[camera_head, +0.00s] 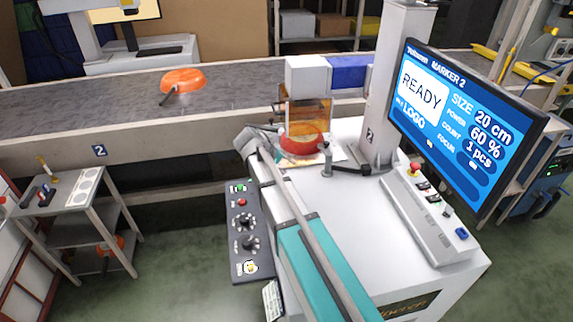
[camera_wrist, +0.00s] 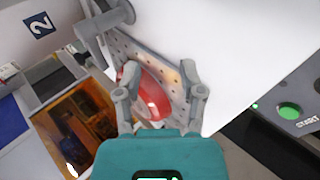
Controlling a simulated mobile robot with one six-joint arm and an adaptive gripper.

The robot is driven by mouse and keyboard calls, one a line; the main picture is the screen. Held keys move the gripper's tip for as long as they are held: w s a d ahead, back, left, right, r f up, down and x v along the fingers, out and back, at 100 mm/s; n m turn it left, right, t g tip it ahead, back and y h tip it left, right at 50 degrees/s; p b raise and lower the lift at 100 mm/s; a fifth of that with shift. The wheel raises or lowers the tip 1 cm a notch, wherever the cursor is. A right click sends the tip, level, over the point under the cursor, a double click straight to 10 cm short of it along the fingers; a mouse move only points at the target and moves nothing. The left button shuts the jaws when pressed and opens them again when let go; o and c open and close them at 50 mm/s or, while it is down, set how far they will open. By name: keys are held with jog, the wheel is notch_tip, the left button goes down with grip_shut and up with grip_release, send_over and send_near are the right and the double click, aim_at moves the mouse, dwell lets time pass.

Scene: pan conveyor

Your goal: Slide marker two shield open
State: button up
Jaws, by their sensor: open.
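Marker two's amber see-through shield (camera_head: 308,113) hangs below the white marking head (camera_head: 307,76) in the head view. A red pan (camera_head: 302,141) sits on the bed under it, its top partly behind the shield. In the wrist view the shield (camera_wrist: 78,128) is at the lower left, and the pan (camera_wrist: 152,98) lies on a perforated plate (camera_wrist: 168,72). My gripper (camera_head: 262,137) is open and empty, left of the shield in the head view. Its fingers (camera_wrist: 160,75) overlap the pan in the wrist view; I cannot tell their height above it.
The marker's screen (camera_head: 460,120) reads MARKER 2, READY. A control box (camera_head: 425,215) lies on the machine's right side. A small clamp post (camera_head: 326,160) stands before the bed. An orange pan (camera_head: 184,80) rests on the conveyor (camera_head: 110,105) behind.

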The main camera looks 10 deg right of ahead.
jog(key=w+a+r+n+t+h, duration=0.1)
jog(key=w+a+r+t+h, duration=0.3)
jog(key=w, duration=0.6)
jog(key=h+p, duration=0.1)
jog(key=h, duration=0.1)
send_near(274, 109)
jog(key=a, duration=0.3)
jog(key=shift+s+a+n, duration=0.15)
jog(key=shift+a+n, duration=0.05)
jog(key=shift+n, duration=0.2)
jog(key=shift+f, duration=0.1)
jog(key=b+x, duration=0.1)
jog(key=x, duration=0.6)
jog(key=b+x, duration=0.1)
jog(key=x, duration=0.5)
jog(key=shift+w+d, duration=0.25)
jog(key=shift+d, duration=0.15)
grip_shut()
